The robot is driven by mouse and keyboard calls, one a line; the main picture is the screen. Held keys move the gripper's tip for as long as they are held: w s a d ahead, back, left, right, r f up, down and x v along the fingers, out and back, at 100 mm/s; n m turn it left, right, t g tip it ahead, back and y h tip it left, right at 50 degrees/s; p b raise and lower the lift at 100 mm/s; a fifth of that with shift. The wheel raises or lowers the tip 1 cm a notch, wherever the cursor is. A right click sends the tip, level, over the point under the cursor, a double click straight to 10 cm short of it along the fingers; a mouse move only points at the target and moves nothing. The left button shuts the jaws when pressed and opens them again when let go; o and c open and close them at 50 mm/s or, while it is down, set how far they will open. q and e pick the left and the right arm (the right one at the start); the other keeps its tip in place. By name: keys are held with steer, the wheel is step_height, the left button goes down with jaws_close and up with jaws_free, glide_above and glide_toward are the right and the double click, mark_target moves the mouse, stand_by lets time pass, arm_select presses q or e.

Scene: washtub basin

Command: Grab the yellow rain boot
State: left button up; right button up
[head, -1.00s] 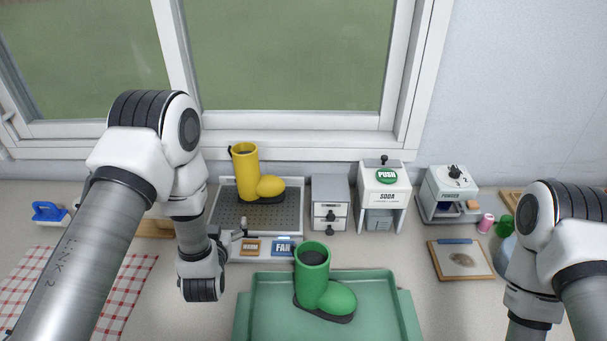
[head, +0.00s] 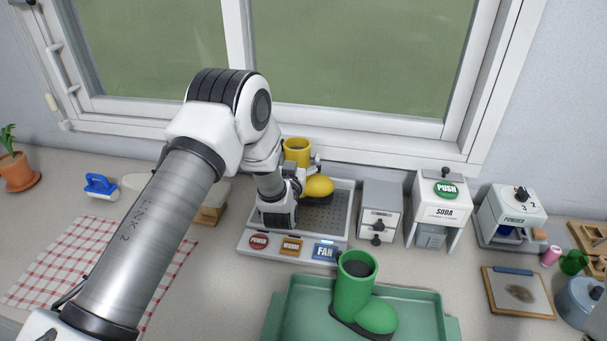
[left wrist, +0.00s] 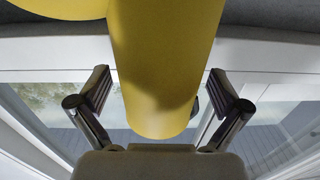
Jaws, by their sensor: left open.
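The yellow rain boot (head: 319,187) stands on the grey perforated drying tray (head: 335,222) by the window. Its shaft is partly hidden by my left arm in the head view. My left gripper (head: 309,172) is at the boot's shaft, its fingers partly hidden there. In the left wrist view the yellow shaft (left wrist: 163,70) fills the middle, and my open left gripper (left wrist: 160,98) has one finger on each side of it, with gaps showing. My right gripper is not in view.
A green boot (head: 356,290) stands in a green tray (head: 424,300) in front. To the right are a small drawer box (head: 381,208), the soda dispenser (head: 440,207) and the powder machine (head: 512,212). Buttons including FAN (head: 325,252) line the drying tray's front.

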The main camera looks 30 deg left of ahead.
arm_select(q)
steer(key=shift+s, duration=0.1)
steer(key=c, duration=1.9)
